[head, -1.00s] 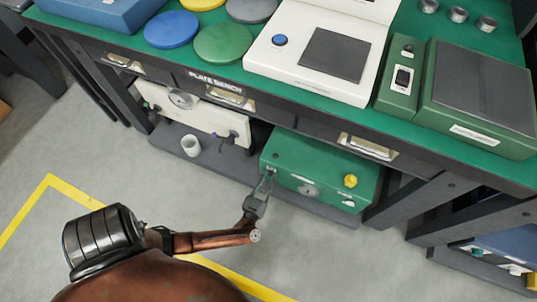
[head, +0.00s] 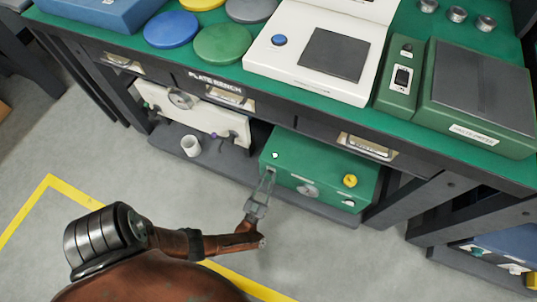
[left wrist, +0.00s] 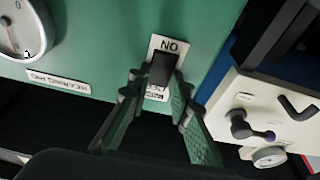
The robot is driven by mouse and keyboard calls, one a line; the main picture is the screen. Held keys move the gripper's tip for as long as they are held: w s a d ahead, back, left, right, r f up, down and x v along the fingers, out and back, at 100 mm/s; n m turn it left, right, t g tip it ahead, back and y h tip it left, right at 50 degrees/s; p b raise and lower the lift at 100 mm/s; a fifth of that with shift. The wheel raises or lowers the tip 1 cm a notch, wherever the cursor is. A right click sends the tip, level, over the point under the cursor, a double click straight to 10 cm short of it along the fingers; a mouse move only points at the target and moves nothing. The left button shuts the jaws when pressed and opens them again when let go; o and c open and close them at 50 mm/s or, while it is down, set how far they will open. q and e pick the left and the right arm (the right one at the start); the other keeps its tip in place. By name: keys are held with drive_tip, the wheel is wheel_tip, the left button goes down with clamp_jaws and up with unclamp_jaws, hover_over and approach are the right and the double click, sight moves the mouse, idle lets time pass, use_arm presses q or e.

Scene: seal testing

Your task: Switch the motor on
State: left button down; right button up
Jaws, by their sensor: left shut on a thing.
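A green box (head: 325,162) stands on the low shelf under the bench. In the left wrist view its green face (left wrist: 110,35) carries a black switch (left wrist: 163,66) on a white plate. The plate reads "ON", upside down, at the top; the lettering at its lower end is partly hidden. My left gripper (head: 268,180) is at the front left of the box, and in the left wrist view its fingers (left wrist: 158,80) are closed around the switch, one on each side. The switch is hidden by the fingers in the head view. My right gripper is not in view.
On the box are a round dial (head: 308,190) and a yellow round part (head: 350,181). The bench top (head: 300,108) overhangs the shelf. Grey floor lies open in front.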

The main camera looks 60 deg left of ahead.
use_arm(q)
drive_tip(key=shift+s+a+f, duration=0.1)
drive_tip(key=shift+s+a, duration=0.1)
drive_tip(key=c, duration=1.9)
unclamp_jaws()
drive_tip(key=shift+o, duration=0.7)
drive_tip(key=shift+w+d, duration=0.1)
drive_tip(key=shift+d, duration=0.1)
drive_tip(key=v, duration=1.2)
drive_tip(key=shift+a, duration=0.1)
